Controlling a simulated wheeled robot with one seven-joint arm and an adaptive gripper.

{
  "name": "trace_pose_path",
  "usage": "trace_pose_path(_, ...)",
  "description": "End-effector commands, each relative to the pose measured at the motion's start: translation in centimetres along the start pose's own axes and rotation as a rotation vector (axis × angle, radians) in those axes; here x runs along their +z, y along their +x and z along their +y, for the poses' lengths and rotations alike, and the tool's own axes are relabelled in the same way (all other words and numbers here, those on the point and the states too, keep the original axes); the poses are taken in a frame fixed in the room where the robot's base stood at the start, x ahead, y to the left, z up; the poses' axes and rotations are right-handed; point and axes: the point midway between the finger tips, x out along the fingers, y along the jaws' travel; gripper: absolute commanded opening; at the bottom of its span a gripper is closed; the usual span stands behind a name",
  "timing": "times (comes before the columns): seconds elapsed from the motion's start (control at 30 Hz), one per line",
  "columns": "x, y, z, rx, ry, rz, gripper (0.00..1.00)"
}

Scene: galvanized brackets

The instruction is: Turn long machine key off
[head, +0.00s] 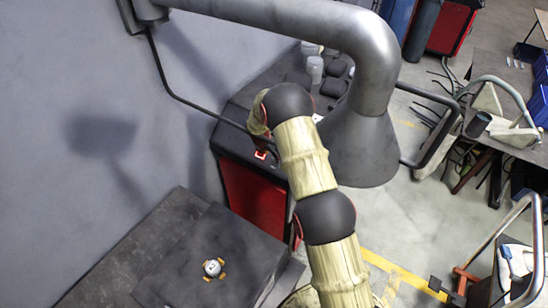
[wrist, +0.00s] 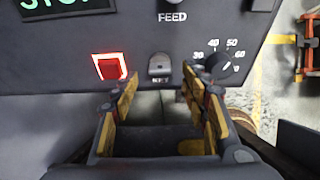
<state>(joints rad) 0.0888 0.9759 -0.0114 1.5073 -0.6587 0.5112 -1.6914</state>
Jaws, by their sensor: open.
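In the wrist view a dark control panel (wrist: 60,45) fills the top. A small grey upright piece (wrist: 160,66) sits mid-panel above a blurred label; it may be the machine key, but I cannot tell its turn position. My gripper (wrist: 167,90) is open and empty, its two yellow-brown fingers apart below and either side of that piece. I see no clear contact. A red-lit square switch (wrist: 109,66) is left of the piece, and a dark dial knob (wrist: 218,64) with a number scale is right. In the head view my arm hides the gripper.
A "FEED" control (wrist: 172,3) is above the fingers, and a green-lettered sign (wrist: 65,5) is at upper left. In the head view a red and black cabinet (head: 255,195) stands by the wall, with a grey hood (head: 362,145) close to my arm.

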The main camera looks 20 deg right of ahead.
Motion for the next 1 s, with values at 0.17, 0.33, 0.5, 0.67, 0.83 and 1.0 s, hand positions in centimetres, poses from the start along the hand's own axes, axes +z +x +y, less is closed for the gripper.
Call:
trace_pose_path(0.17, 0.1, 2.3, 0.0, 0.0, 0.001, 0.0, 0.45)
trace_pose_path(0.33, 0.0, 3.6, 0.0, 0.0, 0.0, 0.0, 0.45)
trace_pose_path(0.5, 0.0, 4.0, 0.0, 0.001, 0.001, 0.0, 0.45)
trace_pose_path(0.67, 0.0, 4.0, 0.0, 0.001, 0.001, 0.0, 0.45)
trace_pose_path(0.83, 0.0, 3.9, 0.0, 0.001, 0.001, 0.0, 0.38)
trace_pose_path(1.0, 0.0, 3.9, 0.0, 0.001, 0.001, 0.0, 0.28)
